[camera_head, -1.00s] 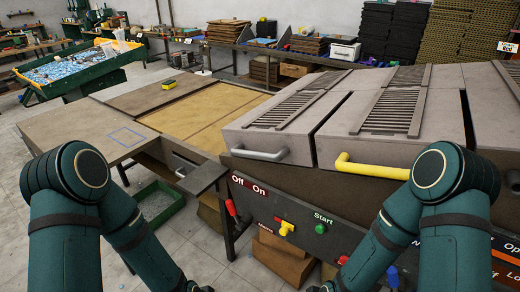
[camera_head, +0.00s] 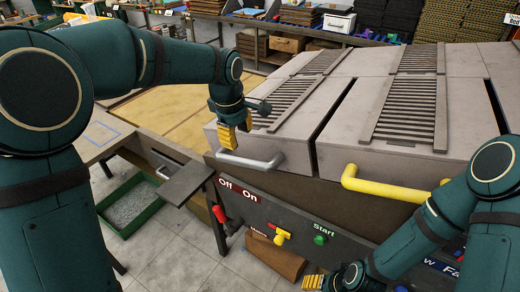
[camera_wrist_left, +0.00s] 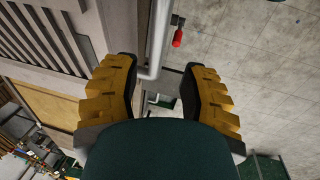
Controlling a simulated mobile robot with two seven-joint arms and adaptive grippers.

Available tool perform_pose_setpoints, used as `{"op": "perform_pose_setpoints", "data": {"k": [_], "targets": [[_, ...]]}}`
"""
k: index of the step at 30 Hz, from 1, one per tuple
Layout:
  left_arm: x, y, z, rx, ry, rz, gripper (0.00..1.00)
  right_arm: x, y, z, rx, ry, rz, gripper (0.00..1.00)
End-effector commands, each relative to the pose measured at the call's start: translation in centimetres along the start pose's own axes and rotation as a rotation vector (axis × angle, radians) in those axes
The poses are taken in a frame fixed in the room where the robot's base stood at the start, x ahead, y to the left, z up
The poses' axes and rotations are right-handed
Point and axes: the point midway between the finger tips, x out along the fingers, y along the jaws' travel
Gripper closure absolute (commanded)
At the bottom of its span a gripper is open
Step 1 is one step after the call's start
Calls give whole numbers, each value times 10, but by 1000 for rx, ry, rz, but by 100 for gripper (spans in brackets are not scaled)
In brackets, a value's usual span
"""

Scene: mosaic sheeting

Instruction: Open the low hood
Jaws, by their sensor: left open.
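Two grey hoods with slatted vents stand side by side, both down. The left hood (camera_head: 300,118) has a grey bar handle (camera_head: 250,163) on its front edge; the right hood (camera_head: 410,155) has a yellow one (camera_head: 385,188). I cannot tell which is called low. My left gripper (camera_head: 236,135) is open, its yellow fingers just above the left end of the grey handle. In the left wrist view the grey bar (camera_wrist_left: 156,45) runs between the spread fingers (camera_wrist_left: 163,82), which do not close on it. My right gripper (camera_head: 330,278) is low at the bottom edge, partly hidden.
Below the hoods is a panel with a red lever (camera_head: 219,214), a yellow switch (camera_head: 281,235) and a green Start button (camera_head: 320,240). A small dark shelf (camera_head: 187,184) juts out at left.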

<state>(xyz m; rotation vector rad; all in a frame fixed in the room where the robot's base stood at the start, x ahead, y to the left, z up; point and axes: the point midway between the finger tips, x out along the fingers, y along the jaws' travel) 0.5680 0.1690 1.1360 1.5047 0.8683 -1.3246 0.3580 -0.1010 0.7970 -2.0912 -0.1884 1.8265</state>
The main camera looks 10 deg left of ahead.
Motion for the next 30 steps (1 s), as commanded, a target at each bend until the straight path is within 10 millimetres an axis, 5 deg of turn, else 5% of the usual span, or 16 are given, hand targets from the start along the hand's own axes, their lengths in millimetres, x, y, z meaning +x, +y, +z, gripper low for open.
{"op": "perform_pose_setpoints", "data": {"k": [3,7,21,30], "targets": [[-14,1,-3,-44,12,-3,57,0,0,0,0,-1,0,37],[-4,0,-4,-51,13,-7,57,2,1,1,-1,-2,0,37],[85,-1,-4,-48,11,-10,57,15,6,7,-5,-15,-2,37],[119,-1,-4,-48,11,-6,57,19,7,10,-6,-20,-2,37]]}}
